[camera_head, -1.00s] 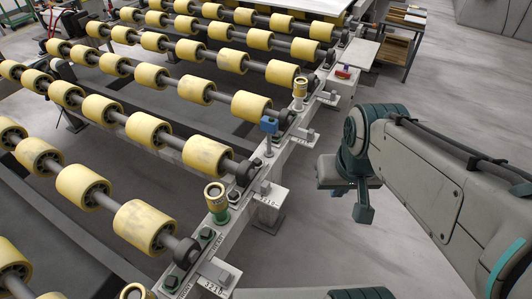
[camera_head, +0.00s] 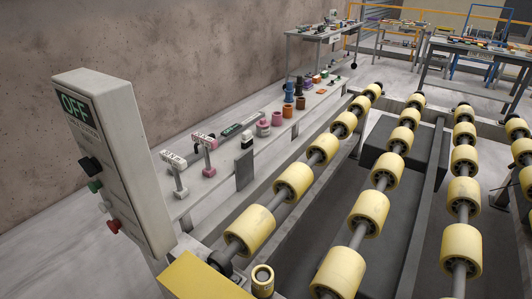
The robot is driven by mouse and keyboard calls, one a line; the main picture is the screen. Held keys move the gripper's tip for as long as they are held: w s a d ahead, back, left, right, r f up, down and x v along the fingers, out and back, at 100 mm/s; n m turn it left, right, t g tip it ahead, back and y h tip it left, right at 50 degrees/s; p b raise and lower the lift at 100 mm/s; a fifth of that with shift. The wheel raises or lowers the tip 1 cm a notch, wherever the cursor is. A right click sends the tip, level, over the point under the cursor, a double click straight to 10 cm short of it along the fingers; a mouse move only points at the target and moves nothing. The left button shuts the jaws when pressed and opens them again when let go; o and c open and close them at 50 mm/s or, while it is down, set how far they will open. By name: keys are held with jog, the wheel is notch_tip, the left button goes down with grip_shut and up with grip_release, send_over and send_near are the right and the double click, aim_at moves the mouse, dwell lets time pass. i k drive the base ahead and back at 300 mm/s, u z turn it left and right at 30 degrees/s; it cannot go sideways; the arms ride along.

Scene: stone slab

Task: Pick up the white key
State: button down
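On the ledge beside the rollers stands a white T-shaped piece (camera_head: 174,172), upright, with dark lettering on its top bar; it may be the white key, but I cannot tell for certain. My gripper and arm are not in view now. Nothing covers the two T-shaped pieces.
A control box (camera_head: 118,155) marked OFF stands at the left front, near the T-shaped pieces. Behind them the ledge holds a black-and-white block (camera_head: 247,140) and pink, orange and blue cylinders. Yellow rollers (camera_head: 294,181) fill the right. A wall is behind.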

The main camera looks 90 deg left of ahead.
aim_at(176, 162)
jog(key=u, duration=4.8)
jog(key=i, duration=4.15)
